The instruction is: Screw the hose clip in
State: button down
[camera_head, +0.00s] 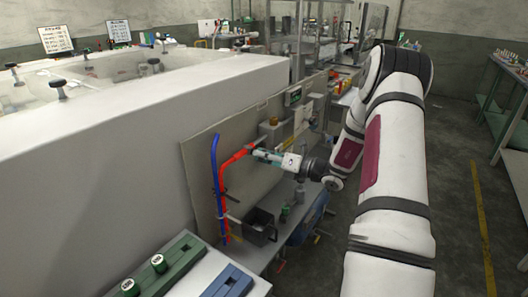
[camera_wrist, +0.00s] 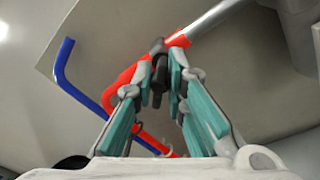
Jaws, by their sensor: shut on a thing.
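My gripper (camera_head: 256,153) reaches left from the arm's end to the upper end of the red hose (camera_head: 221,180) on the upright beige panel (camera_head: 262,187). In the wrist view my gripper (camera_wrist: 161,72) has its teal fingers close together at the tips. They are shut on a small dark piece, which looks like the hose clip (camera_wrist: 158,74). It lies right in front of the red hose (camera_wrist: 122,82); whether it encircles the hose I cannot tell. The clip is too small to make out in the head view.
A blue hose (camera_head: 215,165) runs up beside the red one. A dark open bin (camera_head: 258,228) sits below the gripper by the panel. A green block (camera_head: 165,268) with knobs is at the front. A large white casing (camera_head: 120,125) fills the left.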

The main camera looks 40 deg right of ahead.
jog(key=m+p, duration=0.1)
jog(key=m, duration=0.1)
jog(key=m+p, duration=0.1)
jog(key=m, duration=0.1)
jog(key=shift+s+d+f+m, duration=0.1)
jog(key=shift+s+f+m, duration=0.1)
jog(key=shift+m, duration=0.1)
jog(key=shift+m+t+p, duration=0.4)
jog(key=shift+m+p, duration=0.3)
jog(key=shift+m, duration=1)
jog(key=c, duration=1.6)
grip_release()
jog(key=shift+w, duration=0.1)
jog(key=shift+r, duration=0.1)
jog(key=v, duration=1.2)
